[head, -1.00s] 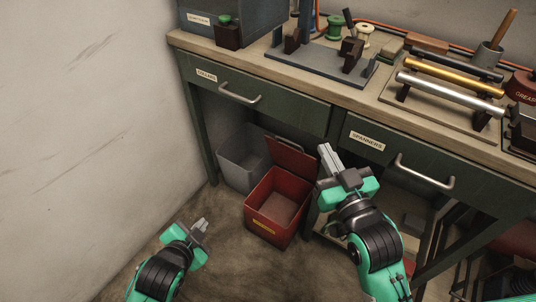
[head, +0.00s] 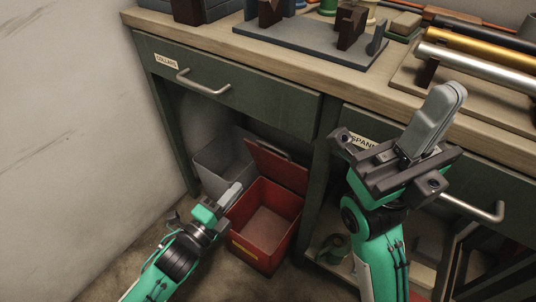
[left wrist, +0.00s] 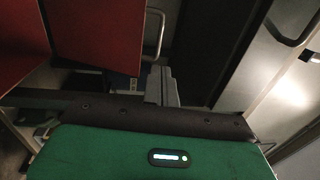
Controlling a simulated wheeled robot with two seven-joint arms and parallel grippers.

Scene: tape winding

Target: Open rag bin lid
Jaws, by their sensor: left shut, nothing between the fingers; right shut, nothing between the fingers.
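The red rag bin (head: 262,247) stands on the floor under the bench with its inside open to view. Its red lid (head: 280,168) stands raised along the back edge, tilted back, with a grey handle at its top. Red panels, apparently lid (left wrist: 75,30) and bin (left wrist: 12,42), show in the left wrist view. My left gripper (head: 231,193) is shut and empty by the bin's left side; whether it touches the bin I cannot tell. Its fingers show in the left wrist view (left wrist: 162,86). My right gripper (head: 440,115) is shut and empty, raised before the spanners drawer.
A grey bin (head: 220,165) stands behind and left of the red one. The bench (head: 300,75) overhangs both, with drawer handles (head: 205,85) sticking out. A bench leg (head: 322,150) stands right of the lid. The wall closes the left side.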

